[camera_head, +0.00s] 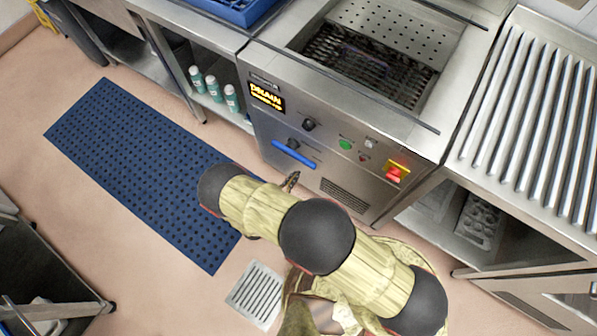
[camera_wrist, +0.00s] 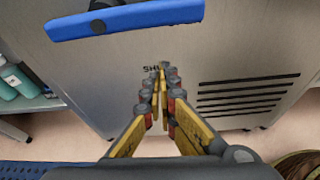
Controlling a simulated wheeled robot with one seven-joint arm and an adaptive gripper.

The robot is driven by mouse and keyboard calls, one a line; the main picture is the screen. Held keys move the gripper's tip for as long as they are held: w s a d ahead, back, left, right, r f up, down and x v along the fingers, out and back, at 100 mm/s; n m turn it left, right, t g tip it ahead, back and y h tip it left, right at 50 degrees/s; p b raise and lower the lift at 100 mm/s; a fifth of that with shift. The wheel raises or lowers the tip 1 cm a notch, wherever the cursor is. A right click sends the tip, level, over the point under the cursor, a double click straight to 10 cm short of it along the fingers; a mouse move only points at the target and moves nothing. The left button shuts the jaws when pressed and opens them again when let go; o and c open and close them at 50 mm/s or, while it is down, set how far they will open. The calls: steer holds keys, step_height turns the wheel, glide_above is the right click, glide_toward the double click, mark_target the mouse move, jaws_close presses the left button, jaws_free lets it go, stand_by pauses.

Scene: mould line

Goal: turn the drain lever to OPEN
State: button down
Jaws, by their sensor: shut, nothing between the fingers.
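The drain lever is a blue bar (camera_head: 293,153) on the front panel of the steel machine (camera_head: 345,131), set slanting down to the right. In the wrist view the lever (camera_wrist: 126,19) crosses the upper left, with its dark pivot at its top edge. My gripper (camera_wrist: 163,72) is shut and empty, below and to the right of the lever and apart from it. Its fingertips are in front of the panel and partly cover lettering that starts "SH" (camera_wrist: 151,69). In the head view the gripper (camera_head: 292,178) shows small, mostly behind my arm, near the panel's lower part.
A lit DRAIN display (camera_head: 266,96), a black knob (camera_head: 309,125), a green button (camera_head: 345,144) and a red switch on yellow (camera_head: 396,171) share the panel. A vent (camera_head: 344,195) is below. Bottles (camera_head: 213,88) stand on the left shelf. A blue mat (camera_head: 140,165) and floor drain (camera_head: 257,294) lie on the floor.

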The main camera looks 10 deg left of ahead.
steer(key=p+v, duration=0.1)
steer(key=v, duration=0.5)
steer(key=shift+s+a+r+p, duration=0.15)
steer(key=shift+s+a+p, duration=0.05)
steer(key=shift+s+p, duration=0.1)
steer(key=s+d+r+m+g+h, duration=0.4)
steer(key=s+d, duration=0.2)
steer(key=d, duration=0.3)
steer(key=d+r+m+g+y, duration=0.25)
steer(key=r+m+g, duration=0.4)
steer(key=r, duration=0.95)
steer(key=d+r+m+g+y, duration=0.2)
steer(key=d+r+m+g, duration=0.15)
steer(key=r+m, duration=0.9)
steer(key=d+r+m+t+y, duration=0.2)
steer(key=d+r, duration=0.6)
steer(key=r, duration=0.5)
steer(key=d+r+m+t+y, duration=0.2)
steer(key=d+r+m+t, duration=0.2)
steer(key=d+r, duration=0.4)
step_height(320, 180, up, 5)
steer(key=shift+d+r+m, duration=0.1)
steer(key=shift+d+m, duration=0.05)
steer(key=shift+m, duration=0.75)
